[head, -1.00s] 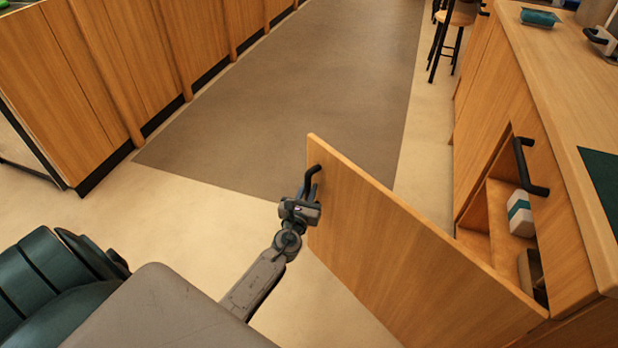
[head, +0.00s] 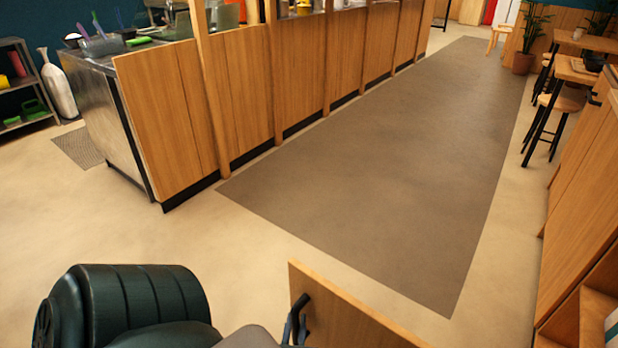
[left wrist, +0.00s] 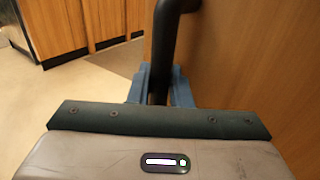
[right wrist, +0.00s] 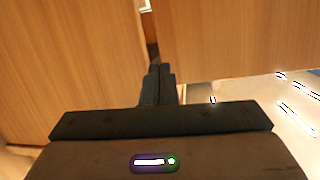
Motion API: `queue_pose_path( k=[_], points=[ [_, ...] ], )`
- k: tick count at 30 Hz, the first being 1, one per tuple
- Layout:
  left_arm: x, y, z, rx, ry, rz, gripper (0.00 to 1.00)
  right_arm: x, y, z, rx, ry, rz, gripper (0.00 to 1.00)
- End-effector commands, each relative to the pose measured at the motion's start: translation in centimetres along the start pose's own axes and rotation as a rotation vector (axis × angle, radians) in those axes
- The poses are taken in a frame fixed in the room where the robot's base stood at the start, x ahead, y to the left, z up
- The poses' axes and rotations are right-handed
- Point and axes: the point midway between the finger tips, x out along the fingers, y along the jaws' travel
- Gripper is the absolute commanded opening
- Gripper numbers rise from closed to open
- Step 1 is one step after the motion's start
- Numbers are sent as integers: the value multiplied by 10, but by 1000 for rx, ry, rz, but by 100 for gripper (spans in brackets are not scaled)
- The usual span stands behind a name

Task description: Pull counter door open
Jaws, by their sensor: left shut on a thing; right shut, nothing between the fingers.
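The open wooden counter door (head: 345,318) shows at the bottom of the head view, standing out from the counter at the right. Its black handle (head: 302,297) is near the door's free edge. My left gripper (head: 294,330) is at the handle, mostly cut off by the frame's bottom. In the left wrist view, its blue fingers (left wrist: 160,85) are shut around the black handle (left wrist: 167,35), beside the door's face (left wrist: 260,60). In the right wrist view, my right gripper (right wrist: 157,85) is shut and empty, in front of wooden panels (right wrist: 70,60) with a narrow gap.
The counter (head: 585,235) runs along the right, with part of its open inside (head: 597,315) showing. Bar stools (head: 560,105) stand farther back. A wood-panelled counter (head: 290,75) lies across the aisle. The grey floor strip (head: 390,160) between them is clear.

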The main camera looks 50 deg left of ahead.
Motion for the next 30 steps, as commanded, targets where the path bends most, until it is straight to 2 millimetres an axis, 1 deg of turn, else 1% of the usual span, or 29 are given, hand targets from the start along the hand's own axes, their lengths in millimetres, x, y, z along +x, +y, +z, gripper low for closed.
queue_pose_path(
  k=[1, 6, 15, 16, 17, 28, 30],
  points=[
    [-5, 1, -6, 2, 13, 0, 0, 1, 0, -2, -3, 17, 0, 0],
    [-9, 4, -4, 2, 10, 10, 0, 2, 0, -8, -6, 44, 0, 0],
    [-8, 4, -4, 3, 9, 10, 0, 2, 0, -9, -6, 45, 0, 0],
    [-8, 4, -4, 3, 9, 10, 22, 2, 0, -9, -6, 45, 0, 0],
    [-8, 4, -4, 3, 8, 10, 25, 2, 0, -9, -6, 45, 0, 0],
    [-6, 4, 0, 2, 2, 12, 25, 2, 0, -9, -5, 39, 0, 0],
    [-5, 4, 0, 2, 2, 11, 25, 1, 0, -5, -2, 14, -1, 0]
  ],
)
